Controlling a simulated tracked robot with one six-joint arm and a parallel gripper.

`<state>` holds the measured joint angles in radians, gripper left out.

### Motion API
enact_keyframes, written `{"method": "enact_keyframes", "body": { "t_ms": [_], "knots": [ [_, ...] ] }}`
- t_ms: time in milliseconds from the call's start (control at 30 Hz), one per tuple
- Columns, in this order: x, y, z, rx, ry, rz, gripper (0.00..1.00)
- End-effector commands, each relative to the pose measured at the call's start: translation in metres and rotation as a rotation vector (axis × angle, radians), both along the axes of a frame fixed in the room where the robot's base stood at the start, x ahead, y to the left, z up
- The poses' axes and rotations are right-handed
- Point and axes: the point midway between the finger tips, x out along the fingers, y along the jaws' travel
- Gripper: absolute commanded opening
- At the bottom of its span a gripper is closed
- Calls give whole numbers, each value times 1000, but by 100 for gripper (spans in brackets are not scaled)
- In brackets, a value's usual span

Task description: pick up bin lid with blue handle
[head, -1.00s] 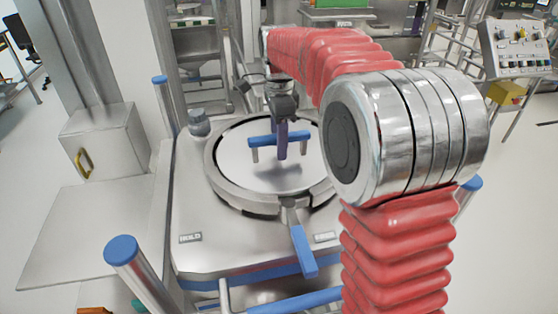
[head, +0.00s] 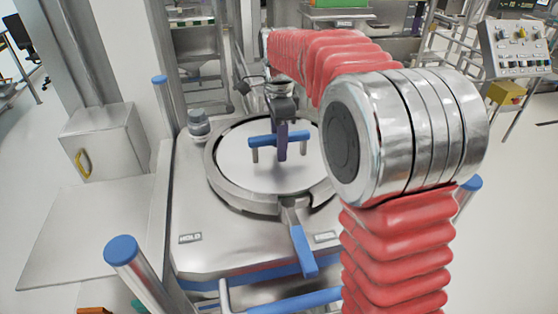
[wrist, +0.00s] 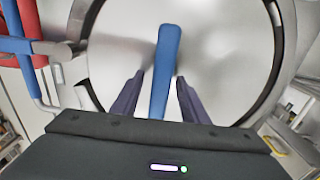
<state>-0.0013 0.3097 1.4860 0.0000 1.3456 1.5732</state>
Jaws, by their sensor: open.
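The bin lid (head: 235,165) is a round, shiny metal disc inside a metal ring on the bin unit. Its blue bar handle (head: 265,140) stands above it on metal posts. My gripper (head: 281,150) is pointed down at the handle, in front of part of it. In the wrist view my gripper (wrist: 154,95) is open, with one dark finger on each side of the blue handle (wrist: 165,65). The fingers appear apart from the handle, with a narrow gap on each side. The lid (wrist: 215,55) fills much of the wrist view behind the handle.
A blue-handled clamp lever (head: 303,250) extends from the ring's front. Blue-capped posts (head: 122,250) and a blue-gripped rail (head: 295,303) stand around the unit. A control panel (head: 518,48) is at the right. Bare floor (head: 510,220) shows at the right.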

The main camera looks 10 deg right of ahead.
Motion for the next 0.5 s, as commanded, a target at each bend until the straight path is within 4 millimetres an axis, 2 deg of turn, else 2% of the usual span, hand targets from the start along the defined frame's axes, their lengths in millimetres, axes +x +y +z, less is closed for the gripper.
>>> {"method": "enact_keyframes", "body": {
  "t_ms": [167, 500],
  "knots": [
    [0, 0, 0, 0, 0, 1, 41],
    [0, 0, 0, 0, 0, 1, 17]
  ]
}}
